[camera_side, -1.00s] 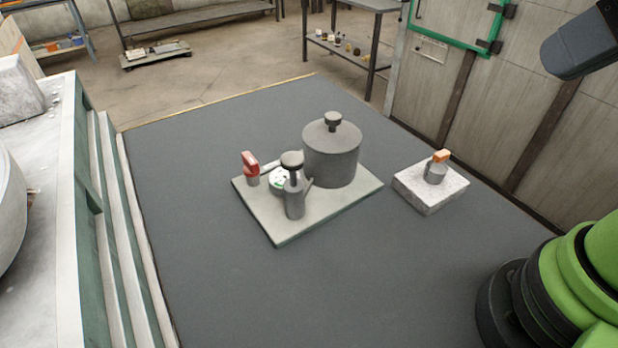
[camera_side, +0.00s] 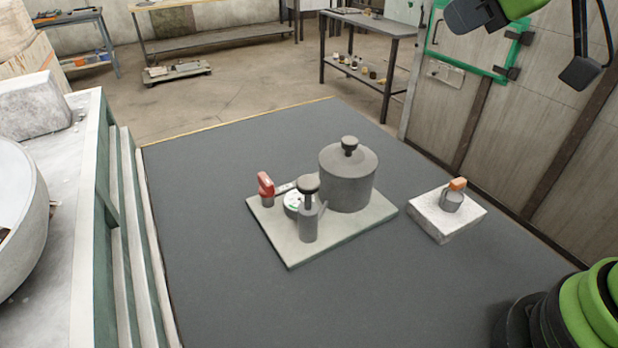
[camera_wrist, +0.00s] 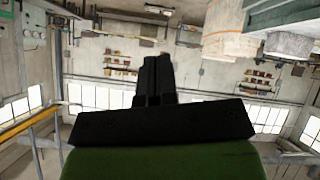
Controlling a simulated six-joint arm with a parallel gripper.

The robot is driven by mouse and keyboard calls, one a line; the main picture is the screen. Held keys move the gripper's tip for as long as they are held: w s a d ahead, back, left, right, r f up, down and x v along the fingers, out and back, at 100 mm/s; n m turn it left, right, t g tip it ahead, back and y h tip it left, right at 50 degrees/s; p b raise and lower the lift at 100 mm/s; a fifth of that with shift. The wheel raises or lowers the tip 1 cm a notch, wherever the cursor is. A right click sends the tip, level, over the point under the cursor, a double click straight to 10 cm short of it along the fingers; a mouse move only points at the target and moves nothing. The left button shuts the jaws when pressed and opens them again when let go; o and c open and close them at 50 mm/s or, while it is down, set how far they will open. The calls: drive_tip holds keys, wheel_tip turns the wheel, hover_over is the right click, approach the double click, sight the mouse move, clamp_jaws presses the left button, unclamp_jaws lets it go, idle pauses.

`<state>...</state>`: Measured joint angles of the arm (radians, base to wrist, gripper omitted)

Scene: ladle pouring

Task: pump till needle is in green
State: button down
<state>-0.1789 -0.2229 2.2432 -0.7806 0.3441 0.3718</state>
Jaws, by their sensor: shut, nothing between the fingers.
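A small grey pump (camera_side: 308,222) with a dark round knob (camera_side: 308,184) on top stands upright on a pale base plate (camera_side: 290,253). Beside it, partly hidden behind it, is a round gauge (camera_side: 293,203) with a white face and a bit of green; its needle is too small to read. A large grey lidded tank (camera_side: 347,182) stands behind on the plate, and a red-handled valve (camera_side: 265,185) is at its left. My gripper (camera_wrist: 155,60) shows dark in the wrist view, fingers together and empty, facing the room's walls. It is away from the pump.
A pale block (camera_side: 447,222) to the right bears a small grey piece with an orange top (camera_side: 456,186). The dark mat (camera_side: 220,290) around the plate is clear. A stepped pale bench (camera_side: 85,210) borders the left, and a panelled wall (camera_side: 545,150) the right.

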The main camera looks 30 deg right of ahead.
drive_tip(key=w+a+f+n+y, duration=0.2)
drive_tip(key=w+a+n+y, duration=0.1)
drive_tip(key=w+a+n, duration=0.25)
drive_tip(key=n+g+y, duration=0.4)
drive_tip(key=n, duration=0.5)
hover_over(308, 184)
wheel_tip(308, 184, down, 7)
drive_tip(key=shift+f+m, duration=0.2)
drive_tip(key=shift+m, duration=0.05)
drive_tip(key=shift+d+f, duration=0.1)
drive_tip(key=shift+f, duration=4.3)
drive_tip(key=shift+f, duration=0.2)
drive_tip(key=shift+f, duration=0.25)
